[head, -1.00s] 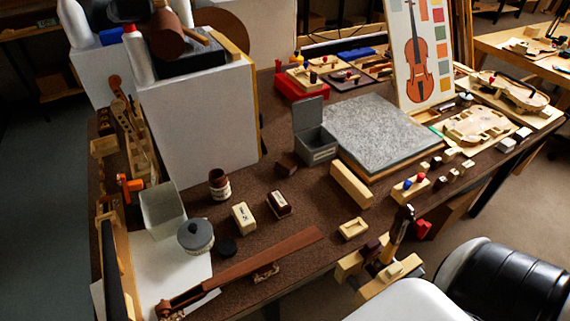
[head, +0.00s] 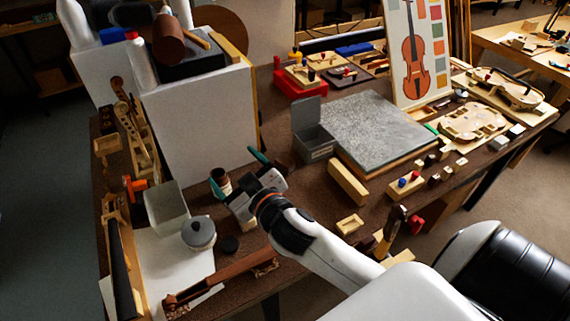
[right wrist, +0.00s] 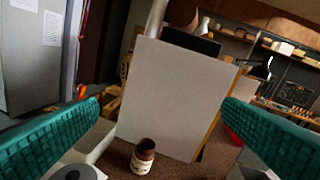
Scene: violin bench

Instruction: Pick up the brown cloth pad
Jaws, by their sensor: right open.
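I cannot pick out a brown cloth pad with certainty in either view. My right gripper (head: 238,172) reaches in over the brown bench top, its teal fingers spread apart with nothing between them. A brown jar with a pale label (head: 222,183) stands beside the left finger in the head view. In the right wrist view the jar (right wrist: 145,156) stands below and beyond the open fingers. The gripper and wrist hide the bench just right of the jar, where small blocks stood. My left gripper is not in view.
A large white panel box (head: 200,125) rises behind the gripper. A grey lidded pot (head: 198,235) and an open grey bin (head: 166,208) stand left of it. A grey open-lid box (head: 314,145) and a grey slab (head: 375,128) lie to the right.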

